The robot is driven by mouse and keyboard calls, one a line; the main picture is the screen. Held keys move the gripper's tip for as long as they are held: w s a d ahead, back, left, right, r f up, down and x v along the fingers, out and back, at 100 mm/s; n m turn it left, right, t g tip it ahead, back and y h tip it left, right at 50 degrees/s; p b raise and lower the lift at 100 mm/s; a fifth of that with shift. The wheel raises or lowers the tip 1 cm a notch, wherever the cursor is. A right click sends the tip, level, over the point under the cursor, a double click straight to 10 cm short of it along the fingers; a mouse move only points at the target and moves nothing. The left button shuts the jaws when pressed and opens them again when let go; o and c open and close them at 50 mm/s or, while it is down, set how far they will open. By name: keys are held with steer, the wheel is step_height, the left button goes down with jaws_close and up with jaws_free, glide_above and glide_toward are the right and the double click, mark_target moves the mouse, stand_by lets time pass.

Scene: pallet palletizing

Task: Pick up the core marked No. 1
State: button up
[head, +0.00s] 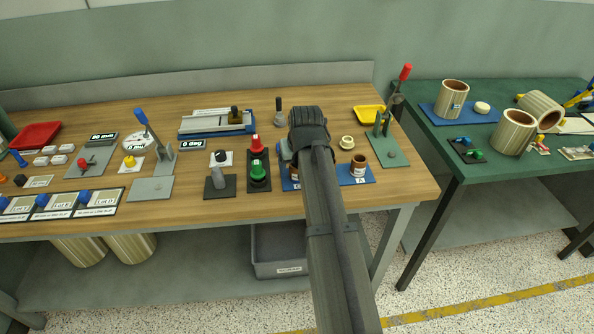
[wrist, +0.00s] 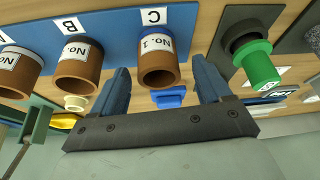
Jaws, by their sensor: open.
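The core marked No. 1 (wrist: 158,66) is a short brown tube with a white label. It stands at position C on a blue board (wrist: 114,16) in the wrist view. My gripper (wrist: 161,72) is open, with one blue finger on each side of this core; I cannot tell whether they touch it. Two similar brown cores stand beside it, the middle core (wrist: 78,72) at B and the outer core (wrist: 20,72); their numbers are not clear. In the head view my arm hides the No. 1 core, while the outer core (head: 359,165) shows on the board's right end.
A green knob (wrist: 258,66) on a dark plate stands close to one finger. A blue part (wrist: 168,98) and a cream ring (wrist: 76,102) lie beyond the cores. In the head view, a lever press (head: 382,130) stands right of the board on the wooden bench (head: 225,206).

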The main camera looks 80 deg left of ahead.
steer(key=shift+x, duration=1.45)
steer(key=shift+c, duration=0.3)
steer(key=c, duration=1)
steer(key=shift+o, duration=0.2)
